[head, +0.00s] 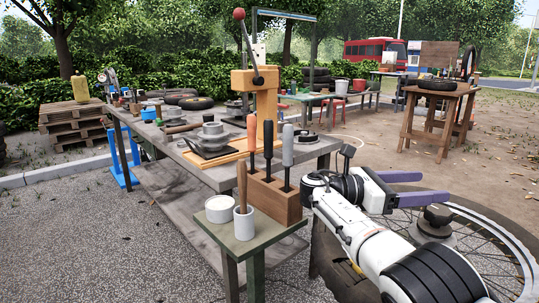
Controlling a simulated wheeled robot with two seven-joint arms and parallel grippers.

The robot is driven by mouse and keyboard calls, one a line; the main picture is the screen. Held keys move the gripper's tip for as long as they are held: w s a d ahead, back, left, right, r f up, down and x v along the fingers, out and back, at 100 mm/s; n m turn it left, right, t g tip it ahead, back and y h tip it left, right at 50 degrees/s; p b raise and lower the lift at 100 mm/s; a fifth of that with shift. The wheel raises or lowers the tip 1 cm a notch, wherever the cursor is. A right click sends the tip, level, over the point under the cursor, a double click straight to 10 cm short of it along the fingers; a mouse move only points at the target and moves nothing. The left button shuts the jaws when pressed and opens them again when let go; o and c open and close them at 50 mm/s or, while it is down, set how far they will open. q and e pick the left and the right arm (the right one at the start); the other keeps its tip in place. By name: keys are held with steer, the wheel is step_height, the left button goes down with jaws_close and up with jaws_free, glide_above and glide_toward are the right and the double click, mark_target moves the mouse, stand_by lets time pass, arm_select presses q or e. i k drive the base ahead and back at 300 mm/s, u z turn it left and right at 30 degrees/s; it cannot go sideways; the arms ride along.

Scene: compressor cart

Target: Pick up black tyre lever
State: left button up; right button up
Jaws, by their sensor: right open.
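A wooden block (274,203) holds three upright levers on a small green-topped stand. The black-handled tyre lever (268,138) is the middle one, between an orange-handled lever (251,133) and a grey-handled lever (288,146). Its lower end is hidden in the block. My right gripper (435,187) is right of the block and apart from it. Its two purple fingers point right, away from the levers, spread and empty. My left gripper is not in view.
A white tub (219,209) and a grey cup (243,222) with a wooden handle in it stand left of the block. A workbench (190,165) with a yellow press (266,95) lies behind. A spoked wheel (478,243) is below my right gripper.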

mark_target(268, 124)
steer(key=k, duration=1)
